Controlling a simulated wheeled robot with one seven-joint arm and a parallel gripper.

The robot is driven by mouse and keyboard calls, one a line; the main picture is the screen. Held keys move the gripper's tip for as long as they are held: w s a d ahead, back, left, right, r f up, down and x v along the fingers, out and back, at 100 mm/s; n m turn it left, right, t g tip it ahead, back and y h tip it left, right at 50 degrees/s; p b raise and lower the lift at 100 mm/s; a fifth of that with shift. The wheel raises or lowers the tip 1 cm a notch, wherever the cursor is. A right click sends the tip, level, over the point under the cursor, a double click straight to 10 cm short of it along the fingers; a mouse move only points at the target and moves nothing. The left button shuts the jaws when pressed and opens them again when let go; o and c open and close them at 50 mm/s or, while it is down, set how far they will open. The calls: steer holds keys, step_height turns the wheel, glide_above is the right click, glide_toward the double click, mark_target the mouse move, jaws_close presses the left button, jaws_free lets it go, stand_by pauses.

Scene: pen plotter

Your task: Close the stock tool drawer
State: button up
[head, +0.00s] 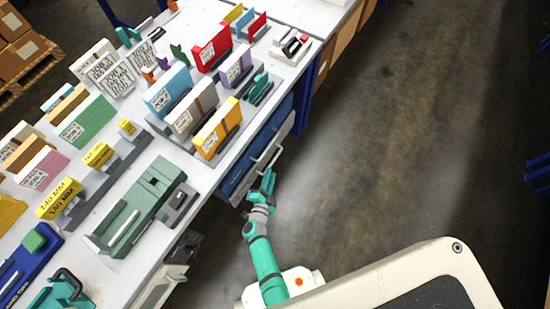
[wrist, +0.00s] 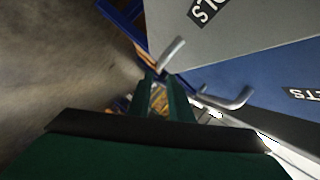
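The grey drawer front (wrist: 240,28), with a label whose visible letters end in "OLS", fills the top right of the wrist view. Its bar handle (wrist: 171,54) is just beyond my fingertips. In the head view the grey drawer (head: 285,137) shows under the bench edge and seems to stand out from it. How far it is out is hard to tell. My gripper (wrist: 165,84) has its two green fingers apart with nothing seen between them. In the head view my gripper (head: 268,181) is beside the drawer fronts, close to the handles.
A blue drawer front (wrist: 285,75) with its own handle (wrist: 232,99) adjoins the grey one. The white bench (head: 205,175) above is crowded with paint-coloured boxes, labelled blocks and a green device (head: 135,207). Open concrete floor (head: 400,130) lies to the right.

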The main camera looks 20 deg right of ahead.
mark_target(275, 158)
steer(key=x, duration=1)
steer(key=shift+w, duration=0.2)
jaws_close()
